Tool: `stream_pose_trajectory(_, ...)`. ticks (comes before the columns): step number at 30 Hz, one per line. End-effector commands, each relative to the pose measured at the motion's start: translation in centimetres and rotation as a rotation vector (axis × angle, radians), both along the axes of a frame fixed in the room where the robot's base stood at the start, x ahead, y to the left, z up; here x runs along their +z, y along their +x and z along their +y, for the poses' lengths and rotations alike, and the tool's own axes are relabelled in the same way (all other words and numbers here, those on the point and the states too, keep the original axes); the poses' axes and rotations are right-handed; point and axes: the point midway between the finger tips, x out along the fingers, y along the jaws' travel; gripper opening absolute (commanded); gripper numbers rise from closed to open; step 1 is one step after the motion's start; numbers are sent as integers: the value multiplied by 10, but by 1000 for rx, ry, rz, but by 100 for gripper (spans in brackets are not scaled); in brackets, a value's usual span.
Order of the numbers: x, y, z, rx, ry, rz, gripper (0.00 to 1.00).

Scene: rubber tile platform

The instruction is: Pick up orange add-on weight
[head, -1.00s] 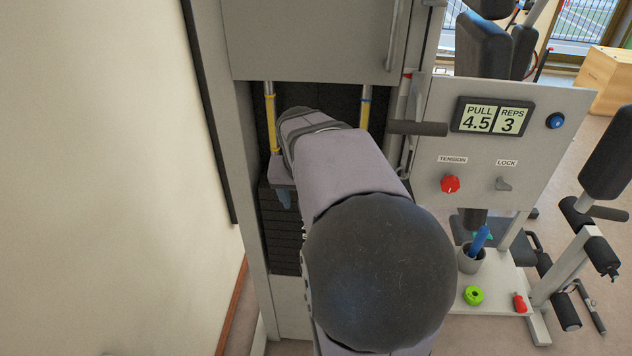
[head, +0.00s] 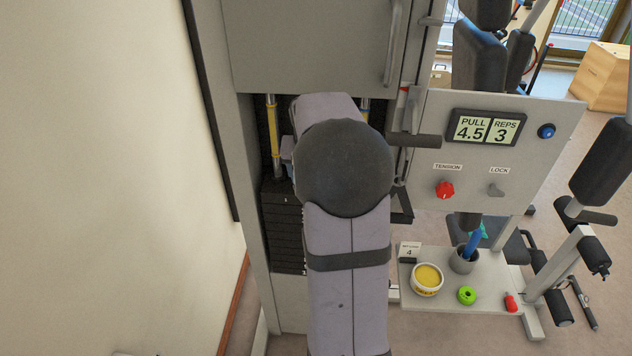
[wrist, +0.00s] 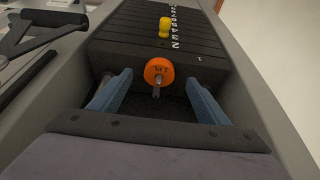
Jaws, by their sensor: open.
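The orange add-on weight (wrist: 159,71) is a small round disc with a dark marking and a slot or pin at its lower side. It shows in the wrist view, at the top end of the black weight stack (wrist: 130,45). My gripper (wrist: 158,80) is open, with one blue finger on each side of the weight. Both fingers look clear of it; the depth between them and the disc is hard to judge. In the head view my arm hides the orange weight and most of the gripper.
A yellow knob (wrist: 165,27) sits on the stack's numbered face. Guide rods (head: 273,135) and the machine frame (head: 251,200) closely surround the stack. A panel with a red knob (head: 444,190) stands right. Below it, a shelf (head: 440,300) holds a yellow tub (head: 427,279) and a green ring (head: 466,295).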

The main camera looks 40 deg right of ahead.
Motion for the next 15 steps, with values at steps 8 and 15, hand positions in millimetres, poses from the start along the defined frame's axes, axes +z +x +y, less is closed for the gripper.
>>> stream_pose_trajectory(8, 0, 5, -5, -1, 0, 0, 70)
stream_pose_trajectory(15, -3, 11, -12, -1, 2, 3, 70)
